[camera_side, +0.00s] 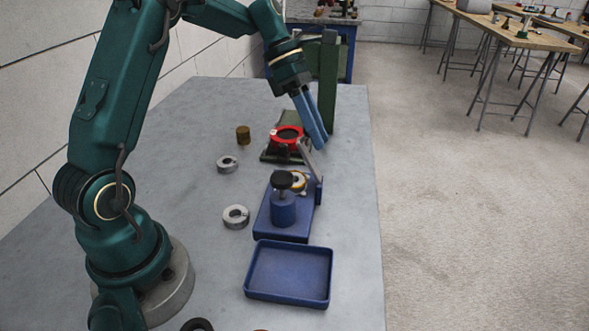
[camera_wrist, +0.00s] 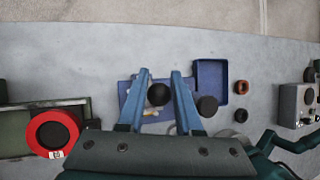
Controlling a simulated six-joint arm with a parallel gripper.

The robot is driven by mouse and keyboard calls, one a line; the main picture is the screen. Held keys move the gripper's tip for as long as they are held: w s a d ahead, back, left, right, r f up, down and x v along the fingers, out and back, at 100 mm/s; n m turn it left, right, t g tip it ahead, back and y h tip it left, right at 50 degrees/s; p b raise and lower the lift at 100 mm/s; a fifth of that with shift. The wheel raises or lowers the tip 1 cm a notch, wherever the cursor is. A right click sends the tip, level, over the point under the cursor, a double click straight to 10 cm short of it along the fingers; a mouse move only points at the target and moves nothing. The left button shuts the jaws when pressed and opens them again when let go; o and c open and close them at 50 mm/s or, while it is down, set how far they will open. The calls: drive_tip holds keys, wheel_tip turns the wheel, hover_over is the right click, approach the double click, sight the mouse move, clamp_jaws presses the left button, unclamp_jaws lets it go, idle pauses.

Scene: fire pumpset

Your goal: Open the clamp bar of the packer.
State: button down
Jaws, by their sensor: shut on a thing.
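The packer (camera_side: 268,222) is a blue base with a round post carrying a black disc, near the middle of the table; its blue base also shows in the wrist view (camera_wrist: 127,88). Its grey clamp bar (camera_side: 311,164) is tilted up, off the base, and rises from the far right side. A black knob (camera_side: 283,151) shows by the bar's upper end, and a black knob (camera_wrist: 158,94) lies between my fingers in the wrist view. My gripper (camera_side: 322,147) is shut on the clamp bar, above the packer's far edge; the exact contact is partly hidden.
A blue tray (camera_side: 288,298) stands in front of the packer. A red ring (camera_side: 287,131) on a dark fixture and a green upright post (camera_side: 328,80) stand behind. Grey collars (camera_side: 236,216) and a brown cylinder (camera_side: 243,134) lie left. The table's right edge is close.

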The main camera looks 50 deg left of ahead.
drive_tip(key=shift+w+d+f, duration=0.1)
drive_tip(key=shift+w+d, duration=0.7)
drive_tip(key=shift+d, duration=0.05)
drive_tip(key=c, duration=0.6)
unclamp_jaws()
drive_tip(key=shift+a, duration=0.1)
drive_tip(key=v, duration=0.5)
